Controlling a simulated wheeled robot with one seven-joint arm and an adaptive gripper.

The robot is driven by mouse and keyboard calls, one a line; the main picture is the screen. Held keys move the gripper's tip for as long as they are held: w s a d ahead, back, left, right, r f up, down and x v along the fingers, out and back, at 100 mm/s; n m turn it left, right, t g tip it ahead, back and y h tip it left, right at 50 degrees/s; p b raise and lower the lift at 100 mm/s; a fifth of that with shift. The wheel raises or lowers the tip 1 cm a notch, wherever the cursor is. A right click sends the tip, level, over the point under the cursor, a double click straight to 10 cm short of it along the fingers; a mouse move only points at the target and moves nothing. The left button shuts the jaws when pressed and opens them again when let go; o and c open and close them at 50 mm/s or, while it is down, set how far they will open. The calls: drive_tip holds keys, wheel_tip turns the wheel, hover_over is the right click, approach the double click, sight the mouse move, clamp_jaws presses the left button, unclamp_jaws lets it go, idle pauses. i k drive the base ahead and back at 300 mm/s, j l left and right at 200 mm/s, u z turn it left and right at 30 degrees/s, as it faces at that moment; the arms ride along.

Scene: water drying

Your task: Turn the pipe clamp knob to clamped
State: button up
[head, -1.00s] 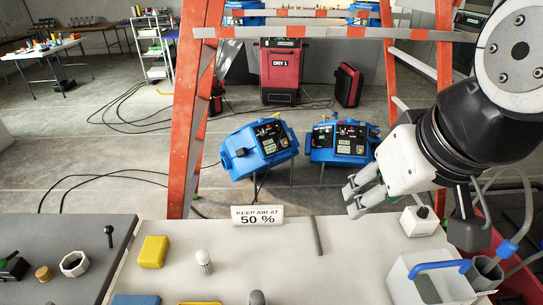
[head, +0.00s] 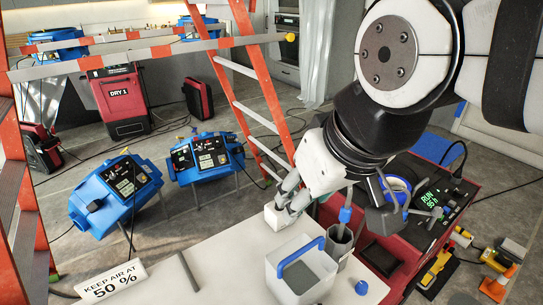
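My gripper (head: 285,203) points down and to the left, over the far edge of the pale table (head: 215,258). Its two grey fingers are close to a small white box (head: 275,217) and partly cover it. I cannot tell whether they touch it, or how wide the fingers are. A pipe clamp knob cannot be made out with certainty. A blue fitting (head: 345,214) sits on a grey hose that stands in a grey cup, right of the fingers. A small blue knob-like piece (head: 361,287) lies near the table's right edge.
A white bin (head: 300,272) with a blue handle stands close below the gripper. A red machine (head: 435,215) with a lit display is right of the table. An orange ladder (head: 262,90) and blue machines (head: 207,158) stand behind.

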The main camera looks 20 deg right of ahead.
sight(361, 287)
drive_tip(key=k+l+z, duration=0.1)
drive_tip(key=z, duration=0.55)
drive_tip(key=i+j+z, duration=0.1)
drive_tip(key=j+z, duration=0.15)
drive_tip(key=k+l+u, duration=0.1)
drive_tip(key=l, duration=0.2)
drive_tip(key=k+l+u, duration=0.1)
drive_tip(key=l, duration=0.2)
drive_tip(key=k+l, duration=0.15)
drive_tip(key=k+l+z, duration=0.1)
drive_tip(key=l, duration=0.25)
drive_tip(key=k, duration=0.1)
